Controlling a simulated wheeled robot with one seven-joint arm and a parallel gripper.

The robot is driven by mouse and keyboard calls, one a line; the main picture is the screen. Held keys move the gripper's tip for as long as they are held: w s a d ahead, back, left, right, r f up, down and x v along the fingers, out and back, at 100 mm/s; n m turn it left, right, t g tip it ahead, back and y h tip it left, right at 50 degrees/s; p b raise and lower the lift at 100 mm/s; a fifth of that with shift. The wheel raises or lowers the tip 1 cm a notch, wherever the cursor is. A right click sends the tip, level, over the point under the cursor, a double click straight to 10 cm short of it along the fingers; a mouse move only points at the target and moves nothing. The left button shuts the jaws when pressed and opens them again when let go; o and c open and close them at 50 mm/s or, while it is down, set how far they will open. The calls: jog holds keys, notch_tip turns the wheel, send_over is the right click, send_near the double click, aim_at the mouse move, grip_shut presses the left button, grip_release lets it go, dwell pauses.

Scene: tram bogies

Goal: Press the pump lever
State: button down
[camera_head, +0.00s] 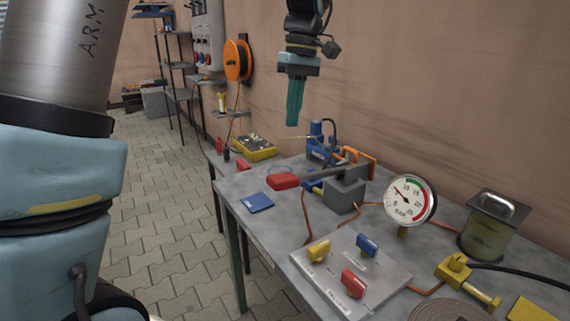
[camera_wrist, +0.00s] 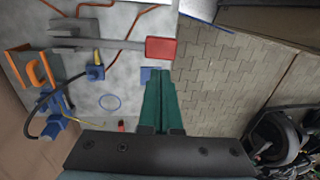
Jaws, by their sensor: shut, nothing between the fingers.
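The pump lever is a grey bar (camera_head: 318,174) with a red grip (camera_head: 283,181) at its left end, lying nearly level over the table. It joins a grey pump block (camera_head: 345,194). In the wrist view the red grip (camera_wrist: 161,48) and bar (camera_wrist: 118,44) lie beyond my fingertips. My gripper (camera_head: 293,119), with teal fingers, is shut and empty, pointing down well above the table, higher than the red grip and apart from it. In the wrist view my closed fingers (camera_wrist: 159,82) point towards the grip.
A round gauge (camera_head: 409,200) stands right of the pump. A blue clamp-like device (camera_head: 319,141) and orange frame (camera_head: 360,157) are behind. A plate with yellow (camera_head: 318,249), blue (camera_head: 367,245) and red (camera_head: 354,283) handles lies in front. A blue pad (camera_head: 257,202) lies left. Space above the grip looks clear.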

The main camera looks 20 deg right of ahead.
aim_at(285, 177)
jog(key=f, duration=0.4)
jog(key=a+f+p, duration=0.1)
jog(key=f, duration=0.7)
jog(key=shift+s+a+p, duration=0.2)
jog(key=shift+a+p, duration=0.1)
jog(key=shift+p, duration=0.1)
